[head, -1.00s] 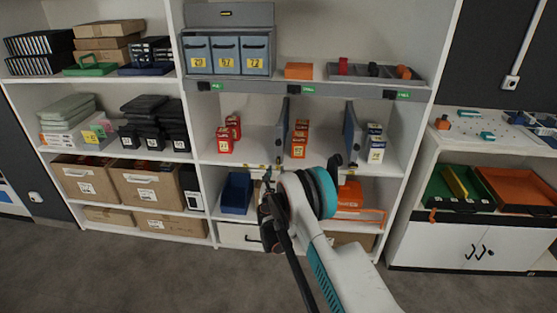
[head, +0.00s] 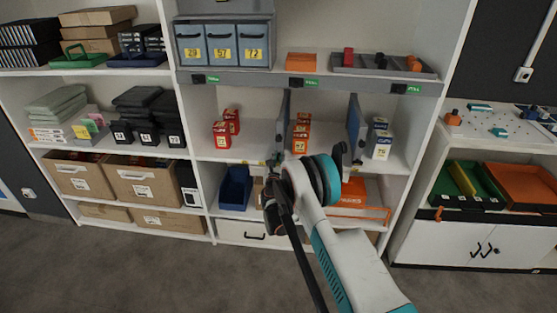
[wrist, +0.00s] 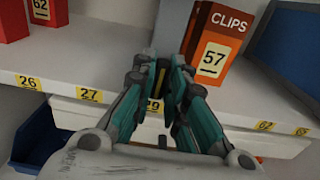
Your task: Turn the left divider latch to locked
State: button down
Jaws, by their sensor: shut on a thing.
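The left divider (head: 284,118) is an upright blue-grey panel on the middle shelf, between the red boxes and the orange boxes. In the wrist view its grey front end (wrist: 173,25) rises just beyond my fingers. My gripper (head: 276,160) is at the lower front of this divider, at the shelf edge. In the wrist view my gripper (wrist: 160,75) has its teal and grey fingers closed together on the latch at the divider's foot. The fingers cover most of the latch, so its exact angle cannot be told.
An orange CLIPS box (wrist: 215,45) stands close to the right of my fingers, and a red box (wrist: 48,10) to the left. The right divider (head: 355,128) stands farther right. A blue bin (head: 236,188) is below. Open floor lies in front.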

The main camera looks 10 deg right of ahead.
jog(key=shift+m, duration=0.3)
jog(key=shift+s+d+f+m, duration=0.1)
jog(key=shift+m, duration=2.75)
jog(key=shift+d+f+m, duration=0.1)
jog(key=shift+m, duration=2.8)
jog(key=shift+s+d+f+m, duration=0.1)
jog(key=shift+m, duration=2.75)
jog(key=c, duration=1.6)
grip_release()
jog(key=shift+a, duration=0.1)
